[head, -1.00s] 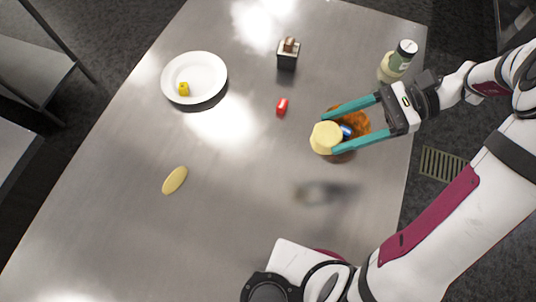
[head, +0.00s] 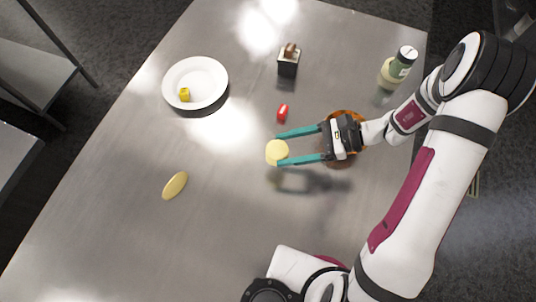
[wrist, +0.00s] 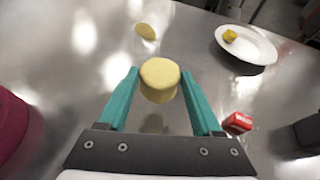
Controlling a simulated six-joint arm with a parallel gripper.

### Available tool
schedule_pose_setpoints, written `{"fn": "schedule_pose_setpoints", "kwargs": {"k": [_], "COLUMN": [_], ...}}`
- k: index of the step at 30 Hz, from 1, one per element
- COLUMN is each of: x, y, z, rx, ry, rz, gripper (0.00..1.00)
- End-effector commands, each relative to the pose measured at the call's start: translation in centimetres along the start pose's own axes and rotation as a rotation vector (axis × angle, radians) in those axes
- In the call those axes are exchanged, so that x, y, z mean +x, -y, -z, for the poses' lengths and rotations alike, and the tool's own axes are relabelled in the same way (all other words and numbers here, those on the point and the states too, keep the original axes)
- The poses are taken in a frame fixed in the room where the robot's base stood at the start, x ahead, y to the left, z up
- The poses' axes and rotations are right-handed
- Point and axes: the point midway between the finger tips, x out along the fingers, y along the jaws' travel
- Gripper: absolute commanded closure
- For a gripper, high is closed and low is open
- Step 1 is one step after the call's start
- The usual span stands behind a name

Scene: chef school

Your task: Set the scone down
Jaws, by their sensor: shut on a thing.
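The scone (head: 277,152) is a small round pale-yellow piece. My gripper (head: 279,149), with teal fingers, is shut on it near the fingertips. In the wrist view the scone (wrist: 159,80) sits between the two finger ends. It appears held above the metal table (head: 230,220), with a shadow below it and to the right. In the head view my gripper body covers much of an orange-brown bowl-like thing (head: 346,112).
A white plate (head: 212,82) holds a small yellow block (head: 184,95) at upper left. A flat yellow oval (head: 175,185) lies at left. A red item (head: 283,112), a dark holder (head: 288,65) and a bottle (head: 402,62) stand farther back. The table's centre-left is clear.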

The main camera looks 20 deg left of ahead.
Motion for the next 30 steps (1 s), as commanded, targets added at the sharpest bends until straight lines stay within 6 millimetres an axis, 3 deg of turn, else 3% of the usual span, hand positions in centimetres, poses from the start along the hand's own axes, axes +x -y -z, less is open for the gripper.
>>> {"fn": "schedule_pose_setpoints", "kwargs": {"k": [3,7,9,14,24,25,30], "x": [3.2,4.8,5.5,6.3,6.4,6.4,6.4], "y": [0.6,1.0,1.0,1.1,1.1,1.1,1.1], "z": [0.5,1.1,2.4,4.5,4.8,4.8,4.8], "rx": [0.000,0.001,0.003,0.000,-0.001,-0.002,-0.002], "ry": [0.001,0.000,0.001,0.000,0.000,0.000,0.000], "rz": [-0.004,-0.001,-0.001,0.001,0.001,0.001,0.001], "gripper": [0.88,0.88,0.88,0.88,0.88,0.30,0.04]}}
